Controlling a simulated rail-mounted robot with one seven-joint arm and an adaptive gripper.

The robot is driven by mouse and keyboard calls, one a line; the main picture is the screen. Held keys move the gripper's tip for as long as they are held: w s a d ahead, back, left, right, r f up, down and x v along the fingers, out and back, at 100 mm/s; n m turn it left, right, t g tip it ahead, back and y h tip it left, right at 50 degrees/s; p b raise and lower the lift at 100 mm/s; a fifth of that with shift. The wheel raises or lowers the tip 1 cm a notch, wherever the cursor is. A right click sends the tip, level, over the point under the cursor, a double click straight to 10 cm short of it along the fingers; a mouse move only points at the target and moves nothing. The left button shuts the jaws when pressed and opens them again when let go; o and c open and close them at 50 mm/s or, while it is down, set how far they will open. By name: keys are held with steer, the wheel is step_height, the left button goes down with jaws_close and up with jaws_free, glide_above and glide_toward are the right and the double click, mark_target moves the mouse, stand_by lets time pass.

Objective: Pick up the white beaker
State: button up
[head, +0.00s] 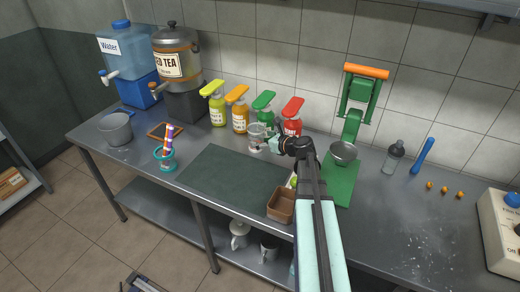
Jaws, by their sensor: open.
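A pale, see-through beaker (256,132) stands upright on the steel counter, in front of the pump bottles and just behind the dark green mat. It looks like the white beaker. My gripper (269,145) is open at the beaker's right side. Its fingers are small in the view and overlap the beaker's edge. I cannot tell whether they touch it.
Pump bottles (240,110) stand close behind the beaker. The green mat (230,172) is bare in front. A brown box (281,205) and a green press (345,165) with a metal bowl (344,152) sit nearby. A grey pot (116,130) is far left.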

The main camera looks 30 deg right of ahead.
mark_target(251, 128)
steer(key=shift+w+d+r+m+h, duration=0.15)
steer(key=shift+d+r, duration=0.05)
steer(key=shift+d, duration=0.3)
steer(key=shift+w+d+r+m+h, duration=0.15)
steer(key=shift+d, duration=0.35)
steer(key=shift+t, duration=0.4)
steer(key=shift+d+p+x, duration=0.2)
steer(key=shift+p+x, duration=0.4)
steer(key=shift+x, duration=1.25)
steer(key=shift+d+p+x, duration=0.2)
steer(key=shift+p+x, duration=0.35)
steer(key=shift+x, duration=1.25)
steer(key=shift+w+r, duration=0.1)
steer(key=shift+w, duration=0.05)
steer(key=c, duration=1.5)
steer(key=shift+c, duration=0.2)
steer(key=shift+a+r, duration=0.1)
steer(key=shift+r, duration=0.1)
